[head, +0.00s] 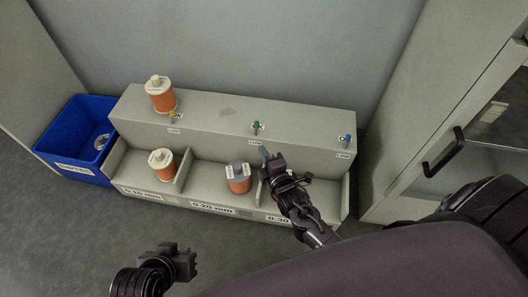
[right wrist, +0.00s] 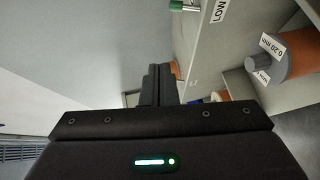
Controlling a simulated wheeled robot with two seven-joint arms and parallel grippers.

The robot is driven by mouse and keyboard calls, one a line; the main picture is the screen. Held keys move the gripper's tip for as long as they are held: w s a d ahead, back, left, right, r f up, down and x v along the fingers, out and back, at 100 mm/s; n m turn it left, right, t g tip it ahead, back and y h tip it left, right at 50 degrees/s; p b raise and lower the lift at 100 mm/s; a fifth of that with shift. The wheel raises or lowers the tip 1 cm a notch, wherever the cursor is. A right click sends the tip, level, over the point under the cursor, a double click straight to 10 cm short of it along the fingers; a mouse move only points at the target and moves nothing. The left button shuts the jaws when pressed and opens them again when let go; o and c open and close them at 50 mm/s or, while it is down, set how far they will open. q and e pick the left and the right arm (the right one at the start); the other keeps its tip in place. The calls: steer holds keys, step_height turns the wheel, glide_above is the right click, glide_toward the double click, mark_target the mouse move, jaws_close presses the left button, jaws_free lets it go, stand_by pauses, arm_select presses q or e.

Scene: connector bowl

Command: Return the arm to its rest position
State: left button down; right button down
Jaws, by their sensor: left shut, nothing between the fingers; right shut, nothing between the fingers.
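My right gripper (head: 265,153) is shut and empty in front of the rack's upper step, right of the grey-topped orange spool (head: 239,184). Its closed fingers also show in the right wrist view (right wrist: 156,85), with nothing between them. My left gripper (head: 172,250) is shut and empty over the floor, in front of the rack's left part. The grey-topped spool stands in the middle compartment; in the right wrist view a spool labelled 0.20 mm (right wrist: 290,62) is at the right.
The grey rack (head: 215,120) has three labelled front compartments. One orange spool (head: 161,101) stands on its upper step, another (head: 161,171) in the left compartment. Yellow, green (head: 256,127) and blue (head: 347,139) pegs stick out. A blue bin (head: 72,135) stands left, a handled cabinet (head: 440,158) right.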

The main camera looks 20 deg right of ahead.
stand_by(0.5)
